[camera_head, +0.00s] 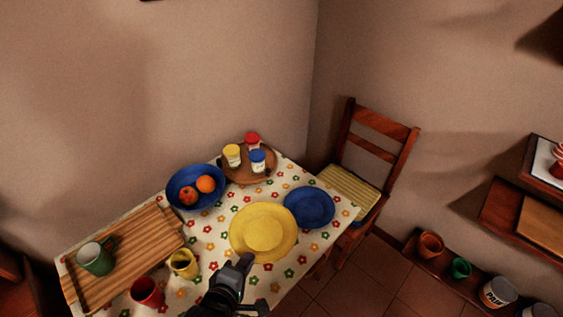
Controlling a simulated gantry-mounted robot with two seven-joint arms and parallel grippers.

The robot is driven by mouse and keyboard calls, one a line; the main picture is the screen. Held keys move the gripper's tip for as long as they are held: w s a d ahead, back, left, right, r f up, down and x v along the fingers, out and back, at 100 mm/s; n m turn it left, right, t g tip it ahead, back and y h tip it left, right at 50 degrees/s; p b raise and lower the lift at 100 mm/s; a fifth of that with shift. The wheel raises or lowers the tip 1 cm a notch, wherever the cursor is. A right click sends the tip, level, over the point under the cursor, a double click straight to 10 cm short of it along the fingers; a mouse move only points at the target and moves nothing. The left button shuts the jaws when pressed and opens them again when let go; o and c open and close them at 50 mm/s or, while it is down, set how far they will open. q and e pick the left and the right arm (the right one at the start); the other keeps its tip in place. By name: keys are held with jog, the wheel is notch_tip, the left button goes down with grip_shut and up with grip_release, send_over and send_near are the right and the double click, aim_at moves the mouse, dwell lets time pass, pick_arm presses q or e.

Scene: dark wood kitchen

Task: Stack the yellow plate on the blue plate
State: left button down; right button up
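The yellow plate (263,231) is in the middle of the table's right half. The blue plate (309,207) is just to its right and lies on the tablecloth. The yellow plate's right edge covers a little of the blue plate's left edge in the picture; I cannot tell whether they touch. My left gripper (243,263) is at the near rim of the yellow plate, its dark fingers seen from above. Whether the fingers are open or closed on the rim is too small and dark to tell. My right gripper is not in view.
A blue bowl (180,206) with fruit and a round wooden tray (236,176) with several jars stand behind. A wooden tray (135,245) with a green mug (95,259) is at left. A yellow mug (184,264) and red mug (147,292) are near my gripper. A chair (375,150) stands at right.

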pick_arm(q)
jog(key=w+a+r+n+y, duration=0.1)
jog(key=a+r+n+y, duration=0.25)
jog(key=a, duration=0.85)
notch_tip(320, 180, up, 26)
jog(key=s+p, duration=0.2)
jog(key=p, duration=3.3)
jog(key=shift+s+d+f+t, duration=0.15)
jog(key=shift+t, duration=0.15)
